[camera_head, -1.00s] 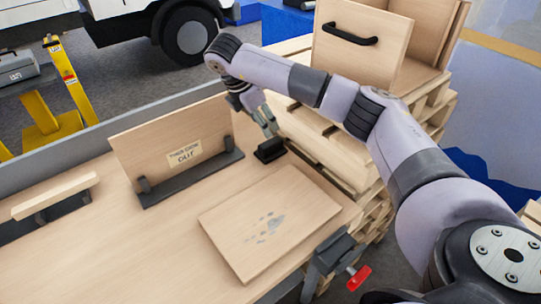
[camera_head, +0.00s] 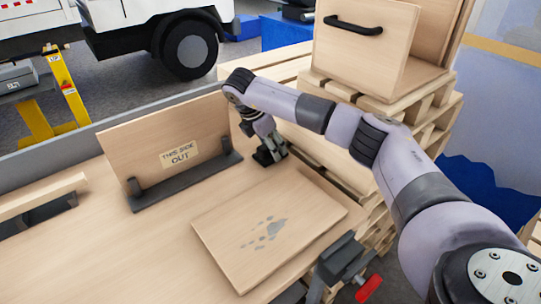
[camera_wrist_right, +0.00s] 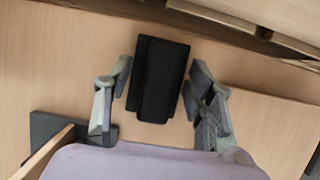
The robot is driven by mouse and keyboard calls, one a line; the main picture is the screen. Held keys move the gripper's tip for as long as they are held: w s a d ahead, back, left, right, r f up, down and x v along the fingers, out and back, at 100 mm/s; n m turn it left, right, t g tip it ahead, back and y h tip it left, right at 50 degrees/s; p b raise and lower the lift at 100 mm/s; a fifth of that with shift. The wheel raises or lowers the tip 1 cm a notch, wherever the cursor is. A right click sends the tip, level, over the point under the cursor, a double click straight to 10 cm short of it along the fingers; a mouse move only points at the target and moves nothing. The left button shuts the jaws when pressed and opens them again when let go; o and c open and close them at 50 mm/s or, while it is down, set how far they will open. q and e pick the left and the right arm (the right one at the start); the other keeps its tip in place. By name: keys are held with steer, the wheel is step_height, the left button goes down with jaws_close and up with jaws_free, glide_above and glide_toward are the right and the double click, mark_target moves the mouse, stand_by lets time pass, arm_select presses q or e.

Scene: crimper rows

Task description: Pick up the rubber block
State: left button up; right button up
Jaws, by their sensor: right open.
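The rubber block (camera_wrist_right: 159,80) is black and lies on the wooden bench top. In the right wrist view it sits between the two open fingers of my right gripper (camera_wrist_right: 160,95), with a gap on each side. In the head view the block (camera_head: 263,158) is mostly hidden behind my right gripper (camera_head: 268,152), which reaches down over it near the bench's far right edge. My left gripper is not in view.
A wooden panel marked "THIS SIDE OUT" (camera_head: 170,145) stands in a dark holder (camera_head: 186,182) left of the gripper. A flat board with grey smudges (camera_head: 300,212) lies in front. A clamp (camera_head: 342,258) grips the bench's right edge. Pallets (camera_head: 425,125) stand behind on the right.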

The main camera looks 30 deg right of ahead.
steer(key=shift+r, duration=0.15)
jaws_close()
stand_by(0.4)
